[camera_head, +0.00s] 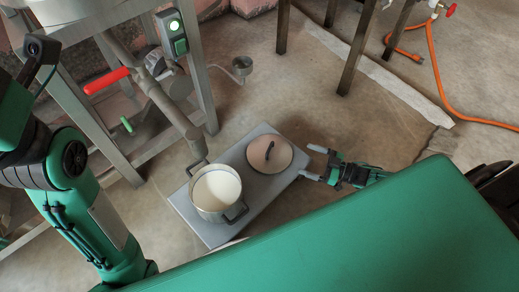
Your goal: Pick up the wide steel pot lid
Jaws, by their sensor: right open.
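The wide steel pot lid (269,162) lies on a grey board (224,234), its dark handle (271,150) standing on top. The pot (215,192) stands on the same board to the left of the lid, open at the top, with whitish contents and dark side handles. My right gripper (309,163) is open just right of the lid, its fingers pointing left toward the lid's rim. I cannot tell whether a fingertip touches the rim. My left gripper is out of view; only the left arm shows at the left.
A metal frame with a red-handled pipe (106,81) and a green-lit switch box (175,36) stands at the upper left. The pipe's end hangs close to the pot. Dark table legs (357,45) and an orange hose (436,70) are at the upper right.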

